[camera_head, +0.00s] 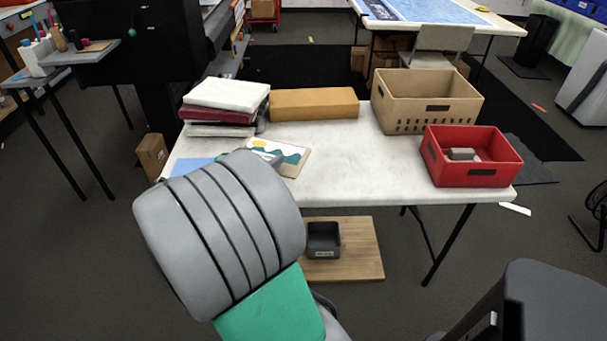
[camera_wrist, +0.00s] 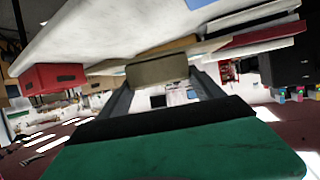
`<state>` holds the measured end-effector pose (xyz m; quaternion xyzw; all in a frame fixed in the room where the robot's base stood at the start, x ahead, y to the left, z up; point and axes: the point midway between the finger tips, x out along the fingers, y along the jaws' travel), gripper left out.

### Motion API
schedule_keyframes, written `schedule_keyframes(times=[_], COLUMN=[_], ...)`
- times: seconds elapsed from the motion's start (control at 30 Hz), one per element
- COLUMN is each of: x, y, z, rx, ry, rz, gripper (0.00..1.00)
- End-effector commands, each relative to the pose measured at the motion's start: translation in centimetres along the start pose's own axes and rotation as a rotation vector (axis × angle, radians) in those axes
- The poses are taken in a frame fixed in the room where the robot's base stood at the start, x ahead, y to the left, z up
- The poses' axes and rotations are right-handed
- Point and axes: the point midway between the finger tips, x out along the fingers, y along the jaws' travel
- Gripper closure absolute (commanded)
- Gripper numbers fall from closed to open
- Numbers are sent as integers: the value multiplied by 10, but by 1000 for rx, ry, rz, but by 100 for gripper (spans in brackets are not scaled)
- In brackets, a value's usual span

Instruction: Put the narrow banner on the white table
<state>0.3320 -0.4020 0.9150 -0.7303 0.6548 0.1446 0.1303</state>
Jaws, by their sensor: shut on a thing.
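The white table (camera_head: 350,170) stands ahead of my arm; its pale top also shows in the wrist view (camera_wrist: 90,35), upside down. My gripper (camera_wrist: 160,80) is shut on a tan board, whose end (camera_wrist: 157,70) shows between the fingers. In the head view this appears to be the pale board (camera_head: 290,164) with a sun and teal hills, seemingly the narrow banner. It is over the table's front left part; I cannot tell whether it touches the top. My arm hides most of the gripper there. A blue sheet (camera_head: 190,168) lies at the table's left, partly hidden.
On the table are a stack of folded cloths (camera_head: 225,97), a tan box (camera_head: 313,103), a tan crate (camera_head: 425,99) and a red bin (camera_head: 471,157). The middle of the top is clear. A black bin (camera_head: 323,238) stands on a wooden board below.

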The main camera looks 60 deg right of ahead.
Motion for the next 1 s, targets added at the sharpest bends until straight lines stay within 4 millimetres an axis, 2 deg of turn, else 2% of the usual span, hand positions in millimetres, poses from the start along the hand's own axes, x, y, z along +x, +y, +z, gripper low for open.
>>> schedule_keyframes(times=[0.17,0.43,0.5,0.6,0.8,0.9,1.0], x=[25,104,123,143,167,172,175], y=[18,44,47,51,56,54,54], z=[-2,3,18,28,43,61,67], rx=[14,14,10,11,10,8,10], ry=[-2,-3,-5,-2,-2,-3,0], rz=[41,39,36,33,31,28,28], gripper=[68,68,68,68,68,68,68])
